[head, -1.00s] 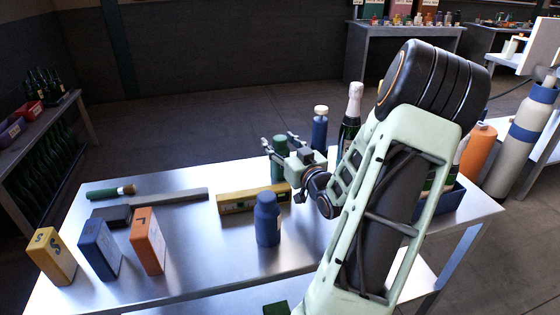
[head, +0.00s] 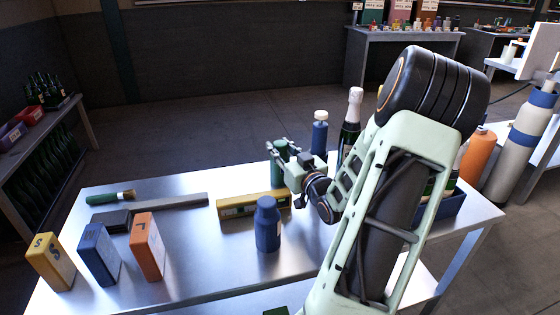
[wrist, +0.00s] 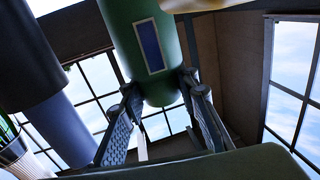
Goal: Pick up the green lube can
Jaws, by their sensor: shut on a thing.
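The green lube can (head: 281,152) stands upright near the back edge of the steel table, partly hidden by my gripper (head: 280,146). In the wrist view the can (wrist: 150,75) is a green cylinder with a small dark blue label. The fingers of my gripper (wrist: 159,90) reach its two sides there, and the gripper is shut on the can. I cannot tell whether its base touches the table.
A blue capped bottle (head: 320,132) and a dark foil-topped bottle (head: 349,125) stand close right of the can. A yellow level-like block (head: 238,204) and a blue bottle (head: 267,225) are in front. Orange (head: 147,247), blue (head: 99,253) and yellow (head: 50,262) boxes stand front left.

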